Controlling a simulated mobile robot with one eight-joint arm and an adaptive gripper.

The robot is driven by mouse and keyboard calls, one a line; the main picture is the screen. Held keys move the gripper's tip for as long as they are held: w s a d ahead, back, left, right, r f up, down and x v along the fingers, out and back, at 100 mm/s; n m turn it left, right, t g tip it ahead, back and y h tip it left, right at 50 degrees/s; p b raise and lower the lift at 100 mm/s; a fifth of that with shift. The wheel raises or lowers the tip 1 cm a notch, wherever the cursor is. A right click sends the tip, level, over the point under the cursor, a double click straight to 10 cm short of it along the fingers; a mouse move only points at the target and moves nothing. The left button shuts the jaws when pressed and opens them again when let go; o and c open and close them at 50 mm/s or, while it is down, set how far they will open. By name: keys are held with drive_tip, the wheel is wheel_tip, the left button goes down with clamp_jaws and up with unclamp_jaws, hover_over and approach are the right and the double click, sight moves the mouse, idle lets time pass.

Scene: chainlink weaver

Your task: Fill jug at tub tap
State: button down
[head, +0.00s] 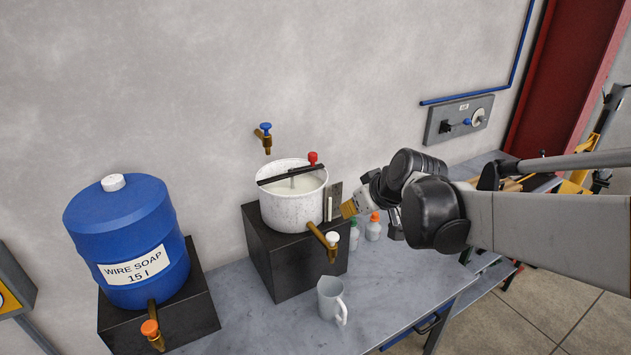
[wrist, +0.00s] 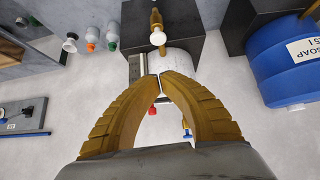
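The grey-white jug (head: 330,298) stands upright on the bench, below and in front of the tub tap, with its handle toward the front right. The white speckled tub (head: 292,212) sits on a black block and holds pale liquid. Its brass tap (head: 325,240) has a white knob and also shows in the wrist view (wrist: 157,28). I see no stream from it. My gripper (head: 346,209) is right of the tub, above the bench and apart from the jug. In the wrist view its brown fingers meet at the tips (wrist: 160,76), with nothing between them. The jug is not visible there.
A blue soap drum (head: 130,245) with an orange-knobbed tap stands at left on a black block. A blue-knobbed wall tap (head: 264,136) is above the tub. Small bottles (head: 373,228) stand right of the tub, under my arm. Bare bench (head: 385,290) lies right of the jug.

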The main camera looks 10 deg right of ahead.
drive_tip(key=shift+w+d+r, duration=0.1)
drive_tip(key=shift+w, duration=0.2)
hover_over(335, 235)
wheel_tip(335, 235, down, 7)
drive_tip(key=shift+b, duration=0.35)
wheel_tip(335, 235, down, 3)
drive_tip(key=shift+w+f, duration=0.1)
drive_tip(key=shift+f, duration=0.6)
